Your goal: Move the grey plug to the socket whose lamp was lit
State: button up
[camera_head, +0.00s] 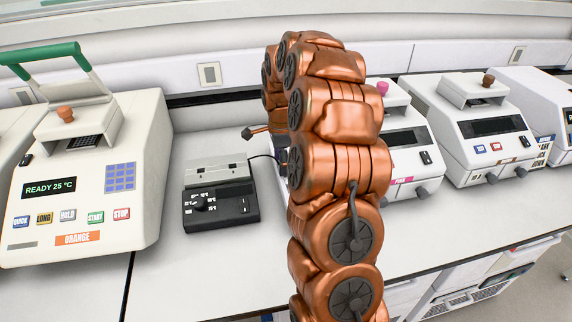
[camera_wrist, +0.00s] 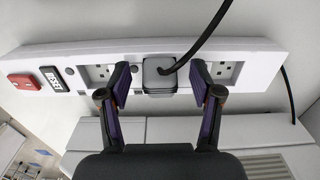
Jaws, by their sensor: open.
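In the wrist view a white socket strip (camera_wrist: 258,68) runs across the picture. The grey plug (camera_wrist: 160,84) sits in its middle socket, with a black cable rising to the upper right. An empty socket (camera_wrist: 99,73) shows to the left of the plug and another empty socket (camera_wrist: 223,70) to the right. Small round dark spots beside the sockets may be lamps; none looks lit. My gripper (camera_wrist: 160,72) is open, one finger on each side of the plug, with visible gaps. In the head view my arm hides the gripper and the plug.
The strip's left end has a red switch (camera_wrist: 25,82) and a black RESET button (camera_wrist: 52,79). In the head view a thermal cycler (camera_head: 80,190) reading READY 25 °C stands left; another cycler (camera_head: 478,125) stands right. A small black-and-grey device (camera_head: 220,205) lies left of my arm.

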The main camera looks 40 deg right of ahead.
grip_shut()
dwell(0.4)
